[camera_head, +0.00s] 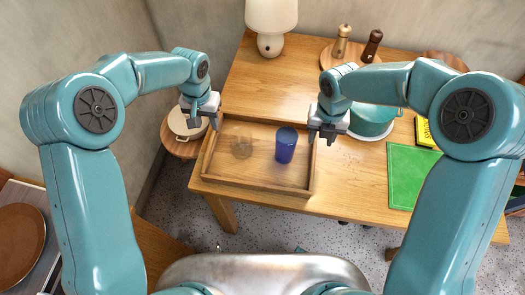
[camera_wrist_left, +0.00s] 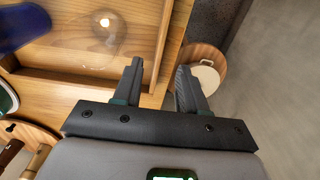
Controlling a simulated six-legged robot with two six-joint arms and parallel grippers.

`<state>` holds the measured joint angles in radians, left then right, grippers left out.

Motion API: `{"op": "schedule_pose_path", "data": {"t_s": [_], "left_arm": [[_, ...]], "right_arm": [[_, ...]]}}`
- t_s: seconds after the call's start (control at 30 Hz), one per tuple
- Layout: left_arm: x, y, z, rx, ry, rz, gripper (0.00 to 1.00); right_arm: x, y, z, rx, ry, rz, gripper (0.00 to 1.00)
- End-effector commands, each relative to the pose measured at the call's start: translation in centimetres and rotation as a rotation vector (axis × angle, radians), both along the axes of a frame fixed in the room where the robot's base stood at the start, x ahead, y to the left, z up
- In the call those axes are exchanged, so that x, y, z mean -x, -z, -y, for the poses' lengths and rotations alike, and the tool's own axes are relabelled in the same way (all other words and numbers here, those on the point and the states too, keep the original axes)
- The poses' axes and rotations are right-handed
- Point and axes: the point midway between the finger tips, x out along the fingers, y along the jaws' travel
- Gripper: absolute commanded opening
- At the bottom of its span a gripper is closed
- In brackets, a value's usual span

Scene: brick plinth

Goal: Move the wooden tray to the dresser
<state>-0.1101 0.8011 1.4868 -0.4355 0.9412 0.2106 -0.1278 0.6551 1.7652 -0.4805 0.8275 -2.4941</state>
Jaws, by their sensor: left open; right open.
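The wooden tray (camera_head: 250,186) lies on the wooden table near its front left corner. A blue cup (camera_head: 286,146) and a clear glass (camera_head: 242,148) stand in it. My left gripper (camera_head: 202,121) is open at the tray's left end. In the left wrist view its fingers (camera_wrist_left: 160,68) point toward the tray's side wall (camera_wrist_left: 161,45), one to each side of it; contact is unclear. My right gripper (camera_head: 320,136) is open at the tray's right end, with its tips close to the rim. I cannot tell which furniture is the dresser.
A white lamp (camera_head: 271,22), two mills on a round board (camera_head: 350,54), a teal pot (camera_head: 372,122) and a green mat (camera_head: 411,175) are on the table. A small round stool (camera_head: 181,150) with a lidded pot stands left. A brown plate (camera_head: 20,243) lies lower left.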

Motion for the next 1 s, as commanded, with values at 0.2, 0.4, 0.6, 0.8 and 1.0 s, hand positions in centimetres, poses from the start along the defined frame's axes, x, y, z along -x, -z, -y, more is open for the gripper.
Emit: {"op": "schedule_pose_path", "data": {"t_s": [0.2, 0.4, 0.6, 0.8, 1.0], "left_arm": [[-0.1, 4.6, 0.0, -0.001, -0.001, -0.005, 0.41], [-0.1, 8.0, 0.0, 0.000, -0.001, -0.003, 0.41], [-0.2, 9.9, 0.0, 0.000, -0.001, 0.000, 0.41], [-0.2, 10.3, 0.0, 0.000, 0.000, 0.001, 0.41], [-0.2, 10.3, 0.0, 0.000, -0.001, 0.000, 0.32]], "right_arm": [[0.0, 4.6, 0.0, 0.001, 0.000, -0.005, 0.41], [-0.1, 8.1, 0.0, -0.001, 0.001, -0.004, 0.41], [-0.2, 9.9, 0.0, 0.000, 0.001, 0.000, 0.41], [-0.2, 10.3, 0.0, 0.000, 0.001, 0.000, 0.41], [-0.2, 10.3, 0.0, 0.000, 0.001, 0.000, 0.32]]}}
